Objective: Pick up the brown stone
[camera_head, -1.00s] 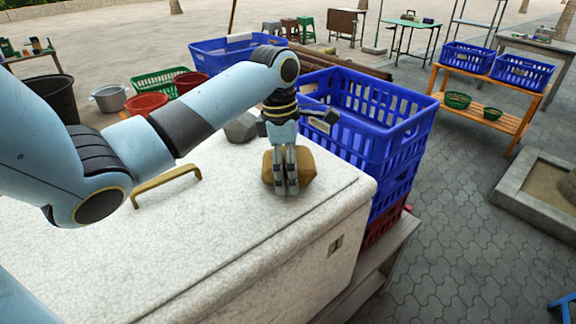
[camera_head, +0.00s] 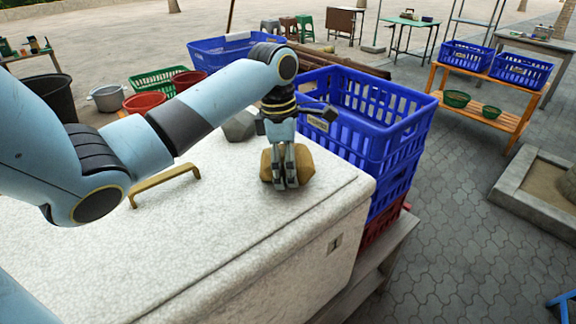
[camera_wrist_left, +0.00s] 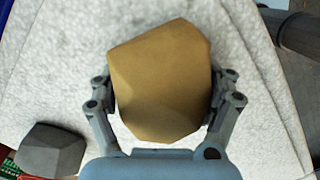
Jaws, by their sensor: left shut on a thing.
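The brown stone (camera_head: 304,162) is a faceted tan block at the right part of the white chest's lid (camera_head: 230,215). My left gripper (camera_head: 287,184) points down over it with its fingers around it. In the left wrist view the brown stone (camera_wrist_left: 162,80) fills the space between the fingers of my left gripper (camera_wrist_left: 162,95), one finger on each side. The gripper is shut on the stone. I cannot tell whether the stone is clear of the lid. My right gripper is not in view.
A grey stone (camera_head: 240,126) lies on the lid behind the gripper; it also shows in the left wrist view (camera_wrist_left: 50,150). A brass handle (camera_head: 165,183) rises from the lid at left. Stacked blue crates (camera_head: 385,125) stand close behind at right. The lid's front is clear.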

